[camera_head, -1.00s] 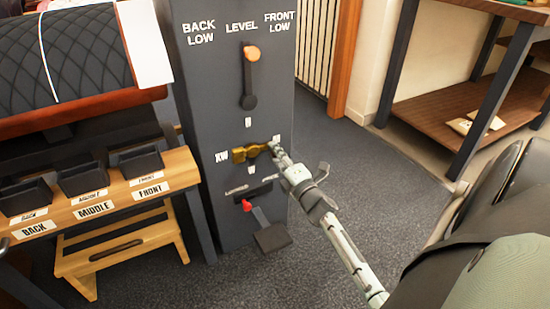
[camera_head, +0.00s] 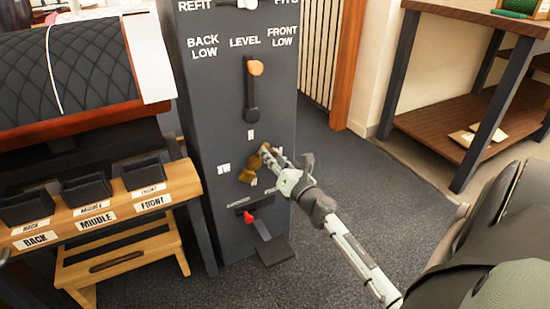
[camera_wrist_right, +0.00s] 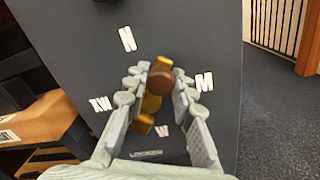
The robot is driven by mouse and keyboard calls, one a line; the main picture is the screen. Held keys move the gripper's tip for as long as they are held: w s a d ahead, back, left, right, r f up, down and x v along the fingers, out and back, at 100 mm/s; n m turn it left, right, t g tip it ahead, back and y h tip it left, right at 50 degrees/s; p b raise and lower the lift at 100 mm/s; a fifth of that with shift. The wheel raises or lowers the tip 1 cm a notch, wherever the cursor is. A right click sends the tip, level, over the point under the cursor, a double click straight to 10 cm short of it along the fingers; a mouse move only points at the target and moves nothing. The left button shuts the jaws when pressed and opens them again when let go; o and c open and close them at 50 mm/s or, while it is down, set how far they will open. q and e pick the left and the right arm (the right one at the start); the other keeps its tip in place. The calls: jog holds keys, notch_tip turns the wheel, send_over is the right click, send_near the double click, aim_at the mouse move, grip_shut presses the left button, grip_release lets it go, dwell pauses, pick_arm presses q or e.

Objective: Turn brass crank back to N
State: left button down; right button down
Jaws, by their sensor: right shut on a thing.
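The brass crank (camera_head: 247,172) is on the front of the dark grey column, below the orange-tipped lever. It slants up and to the right, its knob end between the N mark (camera_head: 250,134) and the right-hand mark. My right gripper (camera_head: 268,154) is shut on the crank's knob end. In the right wrist view the crank's brown knob (camera_wrist_right: 160,80) sits between the fingers, with the N (camera_wrist_right: 127,39) above left, M (camera_wrist_right: 204,82) right, W (camera_wrist_right: 162,131) below and XW (camera_wrist_right: 100,104) left. The fingers hide part of the crank. My left gripper is out of view.
The orange-tipped lever (camera_head: 251,92) stands above the crank under LEVEL. A red-tipped lever (camera_head: 249,217) and a dark pedal (camera_head: 273,251) are below. A wooden rack with black bins (camera_head: 86,191) stands left. Carpet (camera_head: 400,215) is clear to the right.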

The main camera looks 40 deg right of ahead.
jog(key=shift+w+a+r+n, duration=0.15)
jog(key=shift+a+r+n, duration=0.35)
jog(key=shift+n, duration=0.5)
jog(key=shift+a+r+n+p, duration=0.15)
jog(key=shift+n+p, duration=0.15)
jog(key=shift+n, duration=0.2)
jog(key=n, duration=0.2)
jog(key=a+n+p, duration=0.1)
jog(key=shift+w+a+r, duration=0.1)
jog(key=shift+w+r, duration=0.1)
jog(key=shift+w, duration=0.05)
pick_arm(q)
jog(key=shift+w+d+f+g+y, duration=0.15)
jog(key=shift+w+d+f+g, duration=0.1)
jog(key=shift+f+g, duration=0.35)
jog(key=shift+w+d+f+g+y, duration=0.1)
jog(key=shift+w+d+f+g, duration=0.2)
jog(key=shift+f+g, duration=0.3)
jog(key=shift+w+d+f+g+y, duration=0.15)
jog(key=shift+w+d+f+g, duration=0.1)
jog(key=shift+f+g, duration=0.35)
pick_arm(e)
jog(key=shift+a+n, duration=0.4)
jog(key=shift+n, duration=0.4)
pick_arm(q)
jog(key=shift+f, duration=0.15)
pick_arm(e)
jog(key=shift+w+f, duration=0.1)
